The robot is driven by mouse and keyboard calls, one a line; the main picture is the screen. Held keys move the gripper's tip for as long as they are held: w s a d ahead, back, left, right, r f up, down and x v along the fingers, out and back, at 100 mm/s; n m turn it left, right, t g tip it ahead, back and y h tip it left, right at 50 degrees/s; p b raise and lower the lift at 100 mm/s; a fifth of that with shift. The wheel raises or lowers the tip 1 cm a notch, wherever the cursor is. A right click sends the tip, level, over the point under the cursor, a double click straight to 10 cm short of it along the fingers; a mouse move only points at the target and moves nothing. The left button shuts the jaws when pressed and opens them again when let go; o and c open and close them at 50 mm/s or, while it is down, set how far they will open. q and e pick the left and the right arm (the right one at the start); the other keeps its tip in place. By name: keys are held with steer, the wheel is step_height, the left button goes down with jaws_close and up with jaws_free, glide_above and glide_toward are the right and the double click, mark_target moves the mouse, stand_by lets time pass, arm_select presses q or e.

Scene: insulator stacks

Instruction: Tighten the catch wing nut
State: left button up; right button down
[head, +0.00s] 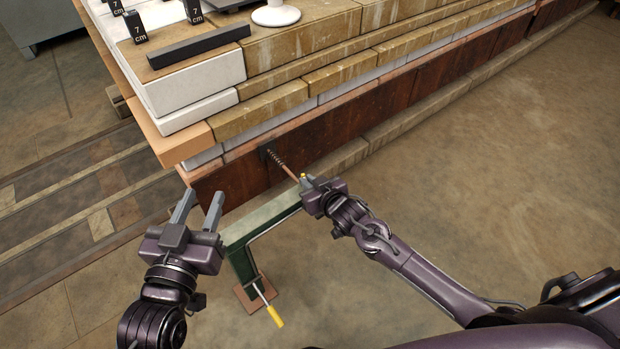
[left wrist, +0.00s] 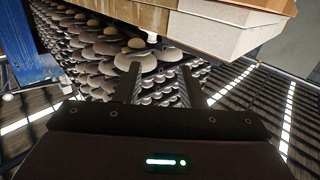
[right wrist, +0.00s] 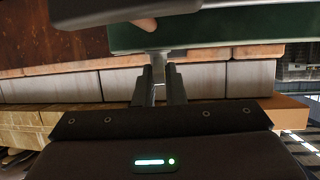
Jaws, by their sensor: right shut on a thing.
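The rusty side panel (head: 230,178) of the kiln-car-like stack carries a thin rod with a coil spring (head: 277,158), which runs toward my right gripper (head: 306,181). A small yellowish piece (head: 303,175) shows at the rod's end beside the right fingers; I cannot tell if it is the wing nut. In the right wrist view, the right fingers are close together on a small pale metal piece (right wrist: 160,64), probably the catch wing nut, mostly hidden. A green bar (head: 270,210) passes just beside the gripper. My left gripper (head: 203,198) is open and empty, left of the green bar.
The green frame has a yellow-handled rod (head: 274,316) and a rusty foot plate (head: 254,294) near the floor. White blocks (head: 198,85) and several black "7 cm" markers (head: 135,27) are above. Floor at right (head: 480,160) is clear. The left wrist view shows many insulator discs (left wrist: 140,55).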

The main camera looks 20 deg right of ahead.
steer(key=shift+a+r+m+h+p, duration=0.1)
steer(key=shift+a+m+h+p, duration=0.1)
steer(key=shift+m+h+p, duration=0.5)
steer(key=m+h, duration=0.3)
steer(key=h, duration=0.1)
steer(key=shift+a+p, duration=0.2)
steer(key=shift+p, duration=0.1)
steer(key=shift+m+h, duration=0.7)
arm_select(q)
steer(key=s+a+f+g+y, duration=0.1)
steer(key=s+f+g, duration=0.3)
steer(key=f, duration=0.4)
steer(key=s+f+g+y, duration=0.2)
steer(key=s+f+g, duration=0.3)
steer(key=f, duration=0.3)
steer(key=shift+a+f, duration=0.25)
steer(key=shift+a, duration=0.1)
arm_select(e)
steer(key=shift+m+g+h, duration=0.3)
steer(key=shift+m+h, duration=0.1)
steer(key=shift+h, duration=0.3)
arm_select(q)
steer(key=shift+r, duration=0.1)
arm_select(e)
steer(key=c, duration=1.5)
jaws_free()
